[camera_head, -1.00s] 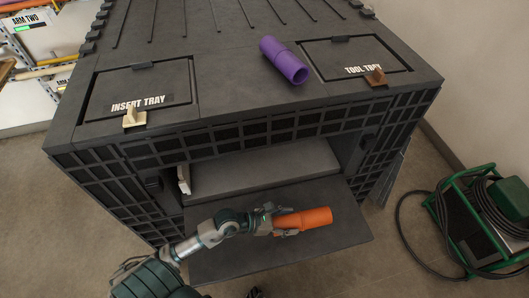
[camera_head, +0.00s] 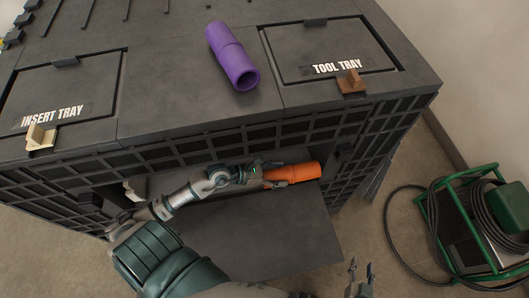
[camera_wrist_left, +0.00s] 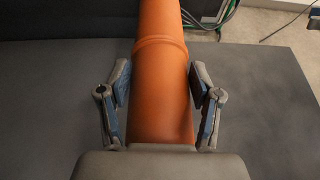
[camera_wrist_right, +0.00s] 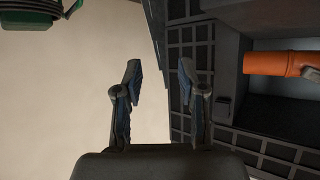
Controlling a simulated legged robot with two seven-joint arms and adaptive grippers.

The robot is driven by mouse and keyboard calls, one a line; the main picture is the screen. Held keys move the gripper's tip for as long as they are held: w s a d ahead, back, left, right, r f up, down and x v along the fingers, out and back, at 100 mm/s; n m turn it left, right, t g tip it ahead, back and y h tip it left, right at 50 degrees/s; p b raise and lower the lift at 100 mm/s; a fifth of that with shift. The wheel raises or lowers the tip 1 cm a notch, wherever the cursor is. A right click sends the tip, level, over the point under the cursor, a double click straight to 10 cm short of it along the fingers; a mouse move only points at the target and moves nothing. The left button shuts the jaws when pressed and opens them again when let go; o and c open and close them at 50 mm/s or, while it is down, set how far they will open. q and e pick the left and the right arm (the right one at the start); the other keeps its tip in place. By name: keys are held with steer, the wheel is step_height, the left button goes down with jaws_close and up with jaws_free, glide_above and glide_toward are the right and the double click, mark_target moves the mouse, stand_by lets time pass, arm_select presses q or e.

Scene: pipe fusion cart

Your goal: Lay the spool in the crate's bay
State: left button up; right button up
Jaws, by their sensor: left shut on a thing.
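The orange spool (camera_head: 296,174) is a stepped pipe piece lying about level at the mouth of the front bay of the dark crate (camera_head: 190,100). My left gripper (camera_head: 266,178) is shut on its left end. In the left wrist view the fingers lie on both sides of the orange spool (camera_wrist_left: 163,80). The bay floor is largely hidden behind my left arm and the spool; whether the spool touches it I cannot tell. The right wrist view shows the orange spool (camera_wrist_right: 275,64) at the bay opening. My right gripper (camera_head: 361,276) is open and empty, low in front of the crate.
The lowered flap (camera_head: 250,240) juts out below the bay. A purple pipe (camera_head: 232,56) lies on the crate top between the insert tray lid (camera_head: 65,85) and tool tray lid (camera_head: 325,50). A green-framed cart (camera_head: 470,220) with a black cable stands at right on the floor.

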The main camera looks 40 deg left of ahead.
arm_select(q)
steer(key=w+a, duration=0.1)
steer(key=a, duration=0.1)
steer(key=w+a+f+b, duration=0.1)
steer(key=w+a, duration=0.1)
steer(key=shift+w+a+f, duration=0.15)
steer(key=shift+w+f, duration=0.05)
steer(key=shift+w, duration=0.1)
steer(key=w+a, duration=0.1)
steer(key=w+a+b, duration=0.1)
steer(key=a, duration=0.1)
steer(key=shift+w+a, duration=0.25)
steer(key=shift+a, duration=0.05)
steer(key=shift+w+f+b, duration=0.1)
steer(key=shift+b, duration=0.25)
step_height(320, 180, down, 3)
steer(key=shift+d+b, duration=0.1)
steer(key=shift+b, duration=0.55)
arm_select(e)
step_height(320, 180, up, 11)
steer(key=w+a+t+y, duration=0.2)
steer(key=t, duration=0.7)
steer(key=shift+w+a, duration=0.15)
steer(key=shift+w, duration=0.15)
steer(key=shift+a+f+y, duration=0.1)
steer(key=shift+y, duration=0.2)
arm_select(q)
steer(key=o, duration=1.2)
steer(key=shift+f, duration=0.1)
steer(key=shift+o, duration=1.3)
